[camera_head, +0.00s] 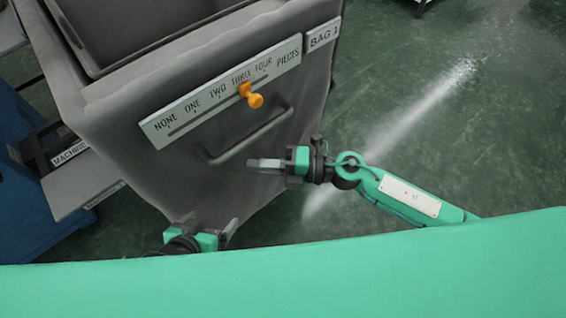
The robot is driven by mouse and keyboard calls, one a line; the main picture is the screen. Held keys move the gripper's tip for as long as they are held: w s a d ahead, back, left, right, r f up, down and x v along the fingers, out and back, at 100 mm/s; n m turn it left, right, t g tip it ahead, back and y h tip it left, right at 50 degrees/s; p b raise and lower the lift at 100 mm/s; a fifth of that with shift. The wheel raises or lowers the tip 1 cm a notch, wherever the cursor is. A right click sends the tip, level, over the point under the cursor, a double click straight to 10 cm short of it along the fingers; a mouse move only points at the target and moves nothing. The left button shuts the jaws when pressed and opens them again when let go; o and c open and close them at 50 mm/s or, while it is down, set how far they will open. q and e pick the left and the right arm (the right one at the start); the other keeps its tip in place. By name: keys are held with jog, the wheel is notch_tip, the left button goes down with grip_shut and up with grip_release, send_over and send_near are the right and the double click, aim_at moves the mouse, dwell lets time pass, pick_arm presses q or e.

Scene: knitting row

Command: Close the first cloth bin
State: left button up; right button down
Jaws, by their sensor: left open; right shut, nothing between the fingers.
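The cloth bin is a grey, soft-sided box (115,130) at the upper left, labelled BAG 1 (323,34). Its top shows a dark recessed area (130,25) inside a raised rim, cut off by the picture's top edge. A dark bar handle (250,136) is on its front. My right gripper (256,164) is shut and empty, just below the handle; I cannot tell whether it touches the bin. My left gripper (230,232) is open at the bin's lower front corner, partly hidden by my green body.
A white scale plate (190,105) reading NONE to FOUR PIECES is on the bin's front, with an orange pointer (251,96) near THREE and FOUR. A blue machine (35,215) stands at the left. The green floor (470,130) to the right is clear.

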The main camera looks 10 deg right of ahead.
aim_at(244, 153)
pick_arm(q)
jog(key=shift+w+d, duration=0.2)
jog(key=shift+d, duration=0.2)
pick_arm(e)
jog(key=shift+w+a, duration=1.7)
jog(key=shift+w, duration=0.05)
